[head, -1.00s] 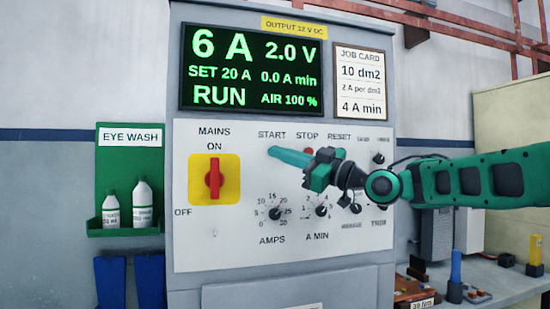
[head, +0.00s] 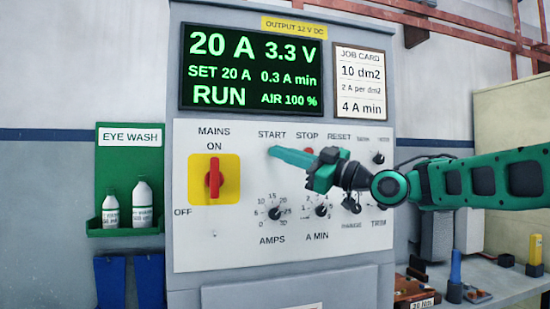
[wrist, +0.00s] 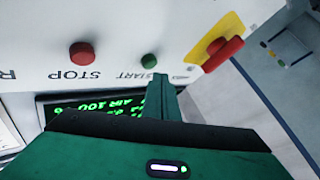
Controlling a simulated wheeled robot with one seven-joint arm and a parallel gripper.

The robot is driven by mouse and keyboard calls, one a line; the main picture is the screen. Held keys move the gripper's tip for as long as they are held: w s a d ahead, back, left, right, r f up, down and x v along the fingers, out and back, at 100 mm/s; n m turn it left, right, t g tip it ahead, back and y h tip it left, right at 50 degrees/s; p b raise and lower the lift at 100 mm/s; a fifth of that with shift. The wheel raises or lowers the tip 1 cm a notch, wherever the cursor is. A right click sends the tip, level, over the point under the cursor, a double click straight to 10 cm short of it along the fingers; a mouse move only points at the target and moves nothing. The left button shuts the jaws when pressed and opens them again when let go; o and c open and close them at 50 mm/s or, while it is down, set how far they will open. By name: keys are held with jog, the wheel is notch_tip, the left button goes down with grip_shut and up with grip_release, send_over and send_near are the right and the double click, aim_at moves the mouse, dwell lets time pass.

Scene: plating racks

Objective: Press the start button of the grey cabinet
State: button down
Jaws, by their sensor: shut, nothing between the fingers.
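The grey cabinet (head: 335,278) faces me with a white control panel (head: 225,240). Its display (head: 250,68) reads 20 A, 3.3 V, SET 20 A, 0.3 A min and RUN. In the wrist view the green start button (wrist: 149,61) sits by the START label, and the red stop button (wrist: 82,53) is beside it. My gripper (head: 271,151) is shut and empty, its fingertips at the start button, which they hide in the head view. In the wrist view my fingertips (wrist: 157,76) are just beside the button, seemingly slightly apart; contact is unclear. The red mains switch (head: 214,178) points to ON.
Knobs for amps (head: 275,213) and A min (head: 321,210) lie below my gripper. A job card (head: 360,83) hangs at upper right. A green eye wash shelf (head: 125,230) with bottles is at left. A bench (head: 510,283) with small items is at right.

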jog(key=s, duration=0.2)
jog(key=s+d, duration=0.1)
jog(key=s, duration=0.1)
jog(key=shift+s+d, duration=0.2)
jog(key=shift+s, duration=0.2)
dwell(0.6)
